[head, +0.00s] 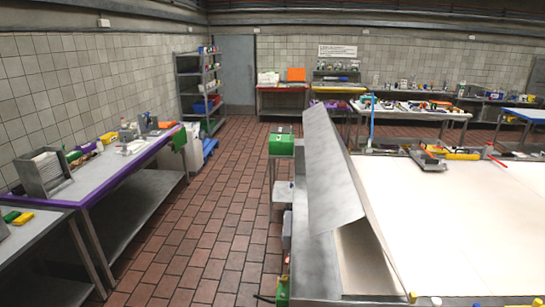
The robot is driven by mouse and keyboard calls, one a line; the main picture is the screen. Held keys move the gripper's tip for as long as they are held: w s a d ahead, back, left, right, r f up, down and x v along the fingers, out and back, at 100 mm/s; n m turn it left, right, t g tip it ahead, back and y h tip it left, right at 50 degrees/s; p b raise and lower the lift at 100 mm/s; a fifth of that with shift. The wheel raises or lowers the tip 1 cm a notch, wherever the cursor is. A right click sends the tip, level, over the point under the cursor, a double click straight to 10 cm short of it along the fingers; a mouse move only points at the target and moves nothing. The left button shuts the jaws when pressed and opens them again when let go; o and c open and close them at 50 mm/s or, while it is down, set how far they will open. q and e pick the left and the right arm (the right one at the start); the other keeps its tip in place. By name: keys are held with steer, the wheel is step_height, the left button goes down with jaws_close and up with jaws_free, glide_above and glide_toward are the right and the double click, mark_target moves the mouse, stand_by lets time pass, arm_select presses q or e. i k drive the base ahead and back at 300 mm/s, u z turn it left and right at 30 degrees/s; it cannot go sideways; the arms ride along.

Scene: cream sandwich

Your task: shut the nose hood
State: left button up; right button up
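The nose hood (332,175) appears to be the grey sheet-metal panel at the left end of a large machine with a broad cream-white surface (455,225). The panel stands raised and tilted, with its upper edge up and a dark gap below its lower right side. Its hinge line cannot be made out clearly. Neither of my grippers is in view.
A steel side surface (313,262) runs along the machine's left side. A green box (281,145) stands behind it. A tiled aisle (205,220) is clear between the machine and a purple-edged table (120,165). Tools lie along the machine's far edge.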

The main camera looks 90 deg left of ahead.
mark_target(336, 195)
steer(key=u, duration=0.8)
steer(key=i, duration=0.95)
steer(key=u, duration=0.55)
steer(key=i, duration=0.45)
steer(key=u, duration=1.4)
